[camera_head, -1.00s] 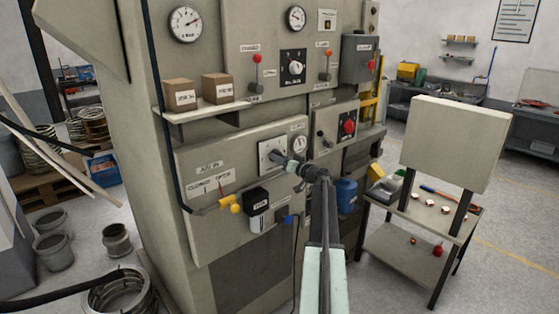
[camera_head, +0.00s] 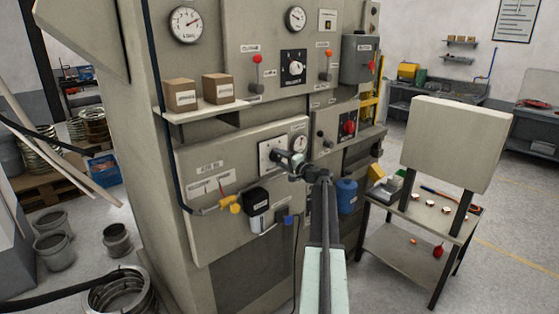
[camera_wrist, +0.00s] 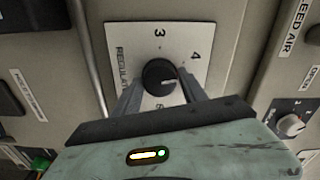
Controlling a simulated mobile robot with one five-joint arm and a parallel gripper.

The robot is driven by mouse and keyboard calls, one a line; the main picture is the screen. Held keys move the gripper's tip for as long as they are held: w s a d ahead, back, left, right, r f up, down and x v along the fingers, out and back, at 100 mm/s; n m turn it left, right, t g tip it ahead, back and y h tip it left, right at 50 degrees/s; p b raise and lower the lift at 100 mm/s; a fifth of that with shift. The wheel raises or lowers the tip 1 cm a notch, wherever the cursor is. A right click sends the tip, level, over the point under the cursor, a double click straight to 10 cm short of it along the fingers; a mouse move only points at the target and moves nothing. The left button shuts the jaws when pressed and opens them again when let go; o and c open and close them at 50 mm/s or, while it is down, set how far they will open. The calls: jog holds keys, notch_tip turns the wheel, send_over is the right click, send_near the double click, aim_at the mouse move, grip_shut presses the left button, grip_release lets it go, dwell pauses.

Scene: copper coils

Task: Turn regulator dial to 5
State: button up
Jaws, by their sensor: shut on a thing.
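The regulator dial (camera_wrist: 159,77) is a round black knob with a pale mark on its face. It sits on a white plate (camera_wrist: 196,36) with the word REGULATOR and numbers. A 3 shows at the top, a 4 at the upper right, and a partly hidden figure below the knob. I cannot clearly tell which number the knob's mark points to. My gripper (camera_wrist: 162,92) is shut on the dial, one finger on either side. In the head view my gripper (camera_head: 284,158) reaches the white plate (camera_head: 265,152) on the machine's front; the knob is hidden there.
A yellow valve handle (camera_head: 231,202) and a black-topped filter (camera_head: 257,203) project below left. A shelf (camera_head: 205,112) with two boxes juts out above. A small table (camera_head: 400,245) stands at right.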

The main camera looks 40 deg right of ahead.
jog(key=m, duration=0.4)
jog(key=shift+w+r+m, duration=0.1)
jog(key=shift+m, duration=2.1)
jog(key=o, duration=1.4)
jog(key=shift+w, duration=0.1)
jog(key=shift+s, duration=0.2)
jog(key=s, duration=0.7)
jog(key=shift+s+a, duration=0.3)
